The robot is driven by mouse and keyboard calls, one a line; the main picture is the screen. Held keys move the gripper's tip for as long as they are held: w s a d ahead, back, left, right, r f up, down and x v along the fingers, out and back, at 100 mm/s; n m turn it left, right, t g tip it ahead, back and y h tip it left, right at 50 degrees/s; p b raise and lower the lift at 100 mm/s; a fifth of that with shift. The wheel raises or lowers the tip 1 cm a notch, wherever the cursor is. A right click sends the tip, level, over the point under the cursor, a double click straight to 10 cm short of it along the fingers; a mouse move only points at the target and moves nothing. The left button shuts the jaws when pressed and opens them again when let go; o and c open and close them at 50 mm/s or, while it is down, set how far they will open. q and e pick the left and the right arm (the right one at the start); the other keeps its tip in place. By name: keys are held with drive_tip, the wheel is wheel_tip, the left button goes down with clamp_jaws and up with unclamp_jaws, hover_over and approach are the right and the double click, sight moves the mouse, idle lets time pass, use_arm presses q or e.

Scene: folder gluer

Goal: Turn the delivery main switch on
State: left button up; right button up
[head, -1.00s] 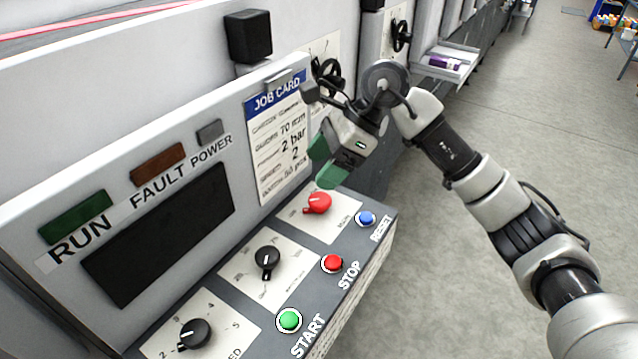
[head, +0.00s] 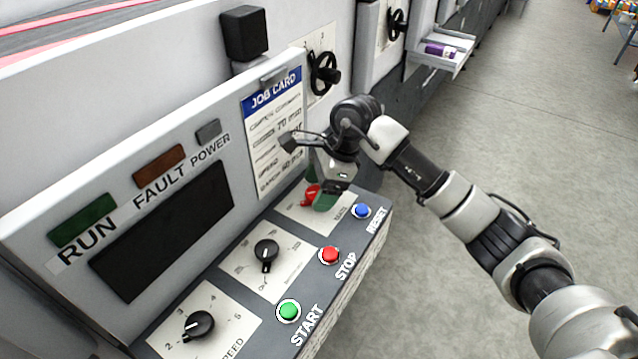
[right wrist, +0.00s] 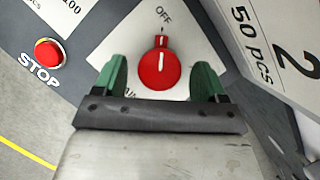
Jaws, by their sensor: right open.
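The red rotary switch (head: 311,194) sits on a white plate at the far right end of the sloped control panel. In the right wrist view the red switch (right wrist: 159,68) has its white pointer line toward the OFF mark. My right gripper (head: 322,199) is over the switch, partly covering it in the head view. In the right wrist view its two green fingertips (right wrist: 158,80) are apart, one on each side of the knob, with gaps between them and it. My left gripper is not in view.
The blue RESET button (head: 362,211), red STOP button (head: 329,256) and green START button (head: 288,311) line the panel's front edge. Black knobs (head: 265,254) and (head: 198,325) are to the left. The job card (head: 272,130) stands close behind my gripper.

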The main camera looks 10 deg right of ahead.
drive_tip(key=shift+f, duration=0.15)
drive_tip(key=c, duration=0.9)
